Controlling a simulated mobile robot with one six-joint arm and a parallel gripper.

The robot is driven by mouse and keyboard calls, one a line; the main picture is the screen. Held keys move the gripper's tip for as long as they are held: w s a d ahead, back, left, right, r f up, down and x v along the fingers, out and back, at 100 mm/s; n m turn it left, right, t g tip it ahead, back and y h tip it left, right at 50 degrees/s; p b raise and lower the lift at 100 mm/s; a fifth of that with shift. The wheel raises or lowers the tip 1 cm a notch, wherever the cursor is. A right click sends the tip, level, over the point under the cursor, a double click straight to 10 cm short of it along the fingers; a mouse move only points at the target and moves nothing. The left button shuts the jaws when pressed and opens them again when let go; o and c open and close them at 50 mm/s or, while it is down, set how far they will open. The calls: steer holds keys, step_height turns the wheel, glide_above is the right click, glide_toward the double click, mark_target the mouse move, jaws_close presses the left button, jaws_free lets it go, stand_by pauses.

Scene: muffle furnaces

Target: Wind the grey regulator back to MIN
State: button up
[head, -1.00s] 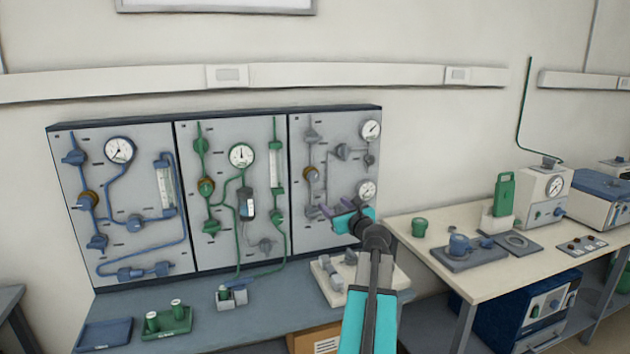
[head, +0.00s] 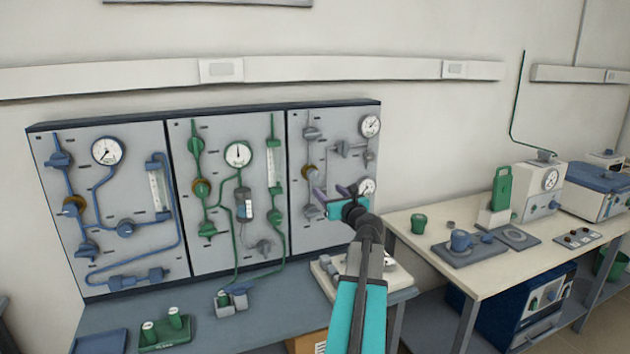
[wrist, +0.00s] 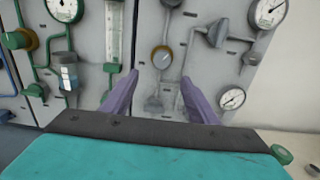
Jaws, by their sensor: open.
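The grey panel (head: 337,225) is the rightmost of three wall boards. Its grey regulator (head: 309,172) is a round knob with a brass-coloured ring on the left pipe; it also shows in the wrist view (wrist: 162,57), just beyond and between the fingertips. My gripper (head: 331,192) is open and empty, in front of the lower part of this panel. In the wrist view its two purple fingers (wrist: 160,82) point at the panel, apart from the knob. The knob's scale marks are too small to read.
The green panel (head: 220,250) adjoins on the left. A bench (head: 430,267) with equipment stands at right.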

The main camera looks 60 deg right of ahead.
mark_target(314, 177)
steer(key=shift+d, duration=0.2)
steer(key=shift+p+x, duration=1.15)
steer(key=shift+x, duration=5.6)
